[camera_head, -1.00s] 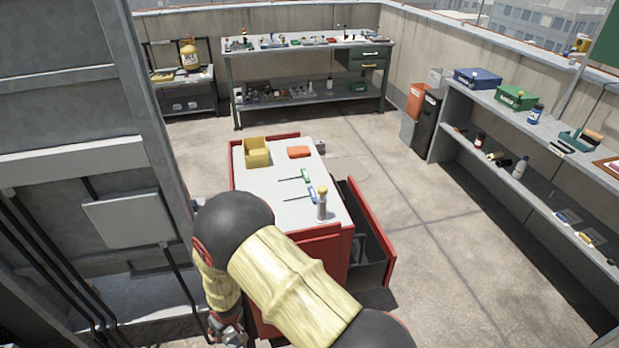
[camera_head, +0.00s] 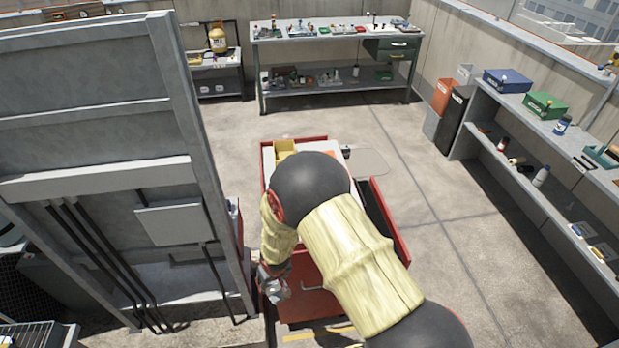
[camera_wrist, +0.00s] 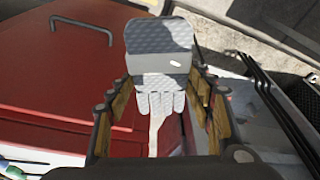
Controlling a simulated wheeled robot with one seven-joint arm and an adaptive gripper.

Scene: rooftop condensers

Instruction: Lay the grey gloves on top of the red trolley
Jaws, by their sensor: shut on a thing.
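The grey gloves (camera_wrist: 160,62) are held between the fingers of my gripper (camera_wrist: 162,82) in the wrist view, with their pale finger ends towards the palm. In the head view my gripper (camera_head: 274,286) hangs low at the left side of the red trolley (camera_head: 312,296); the gloves cannot be made out there. The trolley also shows in the wrist view (camera_wrist: 60,85), its red surface and a dark handle below and left of the gloves. My arm covers most of the trolley's pale top in the head view.
A yellow bin (camera_head: 285,147) stands at the trolley top's far left corner. An open drawer (camera_head: 392,225) juts out on the trolley's right. A grey metal unit (camera_head: 110,110) stands close on the left. A workbench (camera_head: 335,33) is at the back, shelving (camera_head: 540,130) on the right.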

